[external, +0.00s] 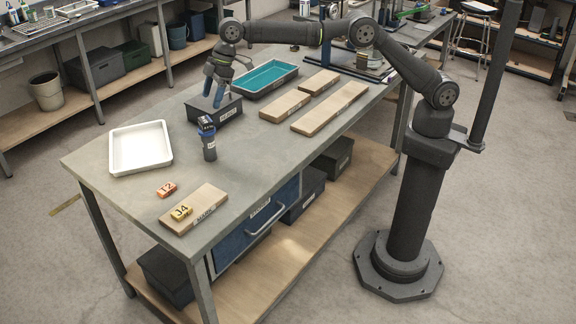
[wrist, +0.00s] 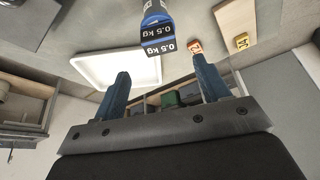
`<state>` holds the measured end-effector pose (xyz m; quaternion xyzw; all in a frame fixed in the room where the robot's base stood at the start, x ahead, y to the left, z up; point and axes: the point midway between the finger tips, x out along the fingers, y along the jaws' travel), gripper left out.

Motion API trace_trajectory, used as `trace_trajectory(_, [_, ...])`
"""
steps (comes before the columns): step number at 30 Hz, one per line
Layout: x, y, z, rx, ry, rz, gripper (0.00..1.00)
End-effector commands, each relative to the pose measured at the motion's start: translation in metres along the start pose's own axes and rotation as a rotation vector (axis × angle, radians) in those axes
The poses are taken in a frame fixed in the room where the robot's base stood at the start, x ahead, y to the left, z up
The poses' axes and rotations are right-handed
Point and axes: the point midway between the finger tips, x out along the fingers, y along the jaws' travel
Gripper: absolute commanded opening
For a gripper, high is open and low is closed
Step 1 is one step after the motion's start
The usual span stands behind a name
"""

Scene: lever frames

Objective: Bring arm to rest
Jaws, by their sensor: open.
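My gripper (external: 217,94) has blue fingers and hangs low over the far left part of the grey workbench (external: 240,170), by a small dark labelled box (external: 226,114). I cannot tell whether it touches the box. In the wrist view my gripper (wrist: 162,75) has its fingers spread apart with nothing held between them. My arm reaches left across the bench from its pedestal on the right.
A dark-and-blue weight (external: 209,150) marked 0.5 kg stands near the gripper. A white tray (external: 118,160), teal tray (external: 250,91), orange block (external: 166,190), yellow block (external: 181,212) on a board (external: 208,200), and several bare boards (external: 330,108) lie on the bench.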

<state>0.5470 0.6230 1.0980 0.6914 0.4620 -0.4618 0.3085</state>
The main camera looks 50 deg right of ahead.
Motion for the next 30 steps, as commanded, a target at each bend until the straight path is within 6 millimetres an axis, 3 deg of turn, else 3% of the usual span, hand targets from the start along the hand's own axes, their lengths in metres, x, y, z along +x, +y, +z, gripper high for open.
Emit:
trace_trajectory(6, [0.046,0.000,0.000,0.000,-0.001,0.000,0.69])
trace_trajectory(14, [0.094,-0.001,0.002,0.000,-0.001,0.000,0.69])
trace_trajectory(19, [0.071,0.000,-0.008,0.000,0.003,0.001,0.69])
trace_trajectory(30, [0.063,0.000,-0.011,0.000,0.001,0.000,0.69])
